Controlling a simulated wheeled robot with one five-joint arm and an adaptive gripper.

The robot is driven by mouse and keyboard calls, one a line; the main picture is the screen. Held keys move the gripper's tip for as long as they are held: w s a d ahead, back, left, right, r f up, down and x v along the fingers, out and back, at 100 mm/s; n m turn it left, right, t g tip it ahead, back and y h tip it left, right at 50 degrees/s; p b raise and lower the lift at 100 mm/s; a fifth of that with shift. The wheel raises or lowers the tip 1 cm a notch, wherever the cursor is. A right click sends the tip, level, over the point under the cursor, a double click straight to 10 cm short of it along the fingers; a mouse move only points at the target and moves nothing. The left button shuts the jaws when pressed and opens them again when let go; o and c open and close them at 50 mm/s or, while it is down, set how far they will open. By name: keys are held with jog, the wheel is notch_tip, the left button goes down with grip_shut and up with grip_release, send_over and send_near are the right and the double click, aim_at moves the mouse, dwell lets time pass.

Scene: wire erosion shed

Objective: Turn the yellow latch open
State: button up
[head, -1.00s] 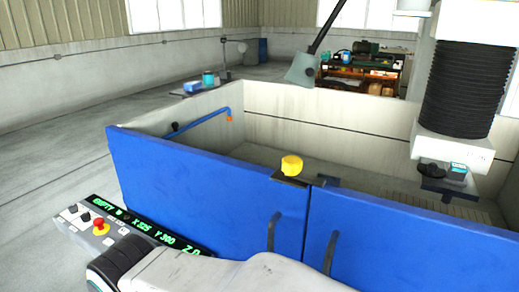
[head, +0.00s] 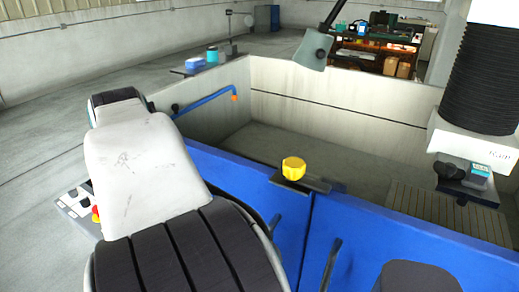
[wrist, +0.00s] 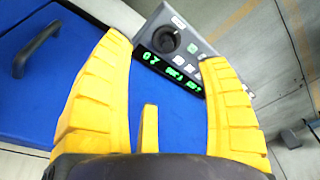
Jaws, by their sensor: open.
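The yellow latch (head: 293,168) is a faceted knob on a dark plate (head: 301,181). It sits on top of the blue doors (head: 372,235), where the two panels meet. The latch does not show clearly in the wrist view. In the head view my arm spans the left and lower middle, and my gripper cannot be made out.
Dark handles (head: 331,262) stand out from the door fronts. Behind the doors is an open tank with pale walls (head: 330,105). A machine head with black bellows (head: 485,80) hangs at right.

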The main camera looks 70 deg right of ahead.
jog(key=s+d+r+m+p, duration=0.1)
jog(key=s+d+r+m, duration=0.25)
jog(key=d, duration=0.35)
notch_tip(320, 180, up, 9)
jog(key=m+g+y+p, duration=0.15)
jog(key=m+p, duration=0.25)
jog(key=m, duration=0.5)
send_over(294, 162)
jog(key=w, duration=0.1)
jog(key=shift+w+a+f, duration=0.1)
jog(key=shift+f, duration=0.1)
jog(key=shift+s, duration=0.4)
jog(key=shift+s+f+m, duration=0.1)
jog(key=shift+s+m, duration=0.1)
jog(key=shift+m, duration=0.05)
jog(key=shift+f, duration=0.3)
jog(key=shift+f+b, duration=0.85)
jog(key=shift+f, duration=2.3)
jog(key=shift+c, duration=0.3)
jog(key=c, duration=1.2)
